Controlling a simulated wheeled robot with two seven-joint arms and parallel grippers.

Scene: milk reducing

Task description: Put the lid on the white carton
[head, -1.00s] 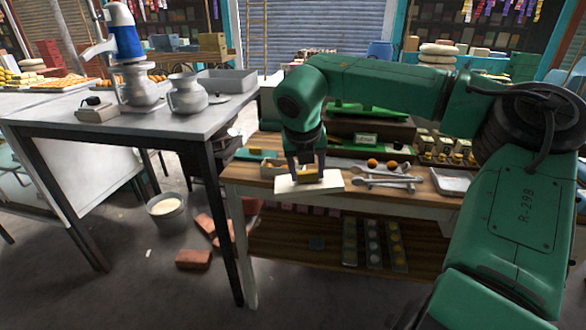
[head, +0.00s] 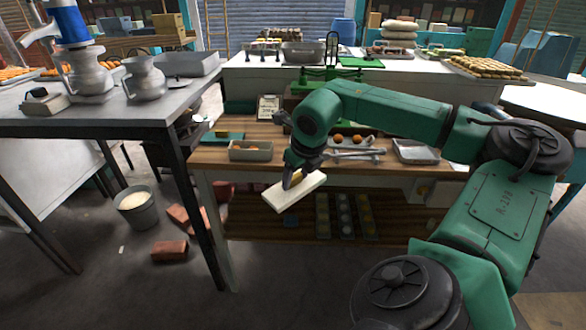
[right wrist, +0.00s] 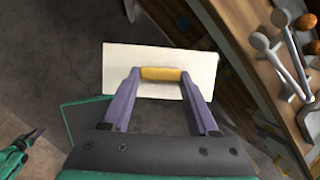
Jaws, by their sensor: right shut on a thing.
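The lid (head: 292,194) is a flat white rectangular board with a yellow handle. My right gripper (head: 293,178) is shut on this handle and holds the lid tilted, just off the front edge of the wooden table. In the right wrist view the yellow handle (right wrist: 160,73) lies between the two purple-grey fingers, with the white lid (right wrist: 125,68) beyond it over the floor. My left gripper (right wrist: 30,141) shows small at the left edge of the right wrist view; I cannot tell its jaws. I cannot make out a white carton for certain.
The wooden table (head: 222,155) carries a small grey box (head: 250,151), metal tongs (head: 352,154) and a grey tray (head: 416,152). A grey table (head: 90,118) at left holds jugs and an open grey tray (head: 186,66). A bucket (head: 137,208) and bricks stand on the floor.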

